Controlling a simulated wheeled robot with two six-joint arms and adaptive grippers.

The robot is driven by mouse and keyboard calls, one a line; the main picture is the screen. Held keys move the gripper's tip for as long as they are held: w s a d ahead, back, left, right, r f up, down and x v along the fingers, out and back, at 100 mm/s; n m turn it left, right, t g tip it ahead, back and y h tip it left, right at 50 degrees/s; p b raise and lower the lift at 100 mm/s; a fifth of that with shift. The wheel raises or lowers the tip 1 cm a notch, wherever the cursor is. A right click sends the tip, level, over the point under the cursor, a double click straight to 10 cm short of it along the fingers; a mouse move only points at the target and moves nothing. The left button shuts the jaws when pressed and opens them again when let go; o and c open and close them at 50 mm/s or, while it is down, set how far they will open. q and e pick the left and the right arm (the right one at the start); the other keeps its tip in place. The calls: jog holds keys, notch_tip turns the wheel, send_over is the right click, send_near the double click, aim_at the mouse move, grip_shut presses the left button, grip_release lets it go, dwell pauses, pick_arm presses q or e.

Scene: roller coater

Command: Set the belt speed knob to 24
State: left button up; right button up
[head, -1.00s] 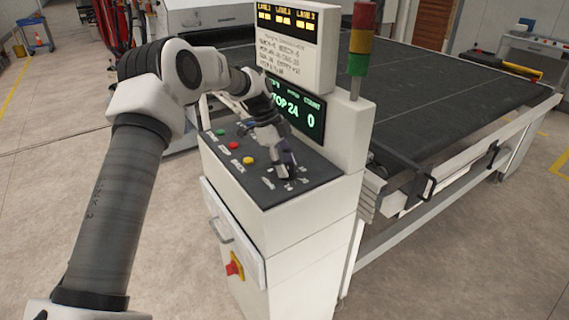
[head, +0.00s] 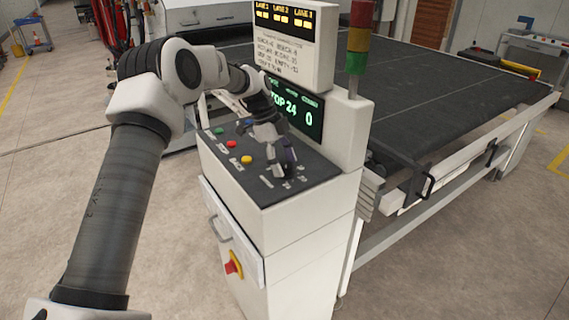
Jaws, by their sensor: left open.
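The control console (head: 285,239) is a white cabinet with a dark sloped panel top (head: 247,178). Its green display (head: 295,108) reads what looks like "TOP 24 0". My left arm reaches in from the left, and my left gripper (head: 284,166) is over the right part of the panel, at the belt speed knob's place. The gripper is open. The knob is mostly hidden by the fingers, so its pointer cannot be read. Small scale markings show beside the fingertips. Whether the fingers touch the knob cannot be told. My right gripper is not in view.
Green, red and yellow buttons (head: 246,159) sit on the panel's left side. A red-yellow switch (head: 233,265) is on the cabinet front. A signal tower (head: 359,45) stands behind the display. The wide black belt (head: 460,100) lies behind and right. The floor in front is clear.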

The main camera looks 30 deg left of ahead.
pick_arm(q)
jog(key=v, duration=1.1)
jog(key=shift+r, duration=0.25)
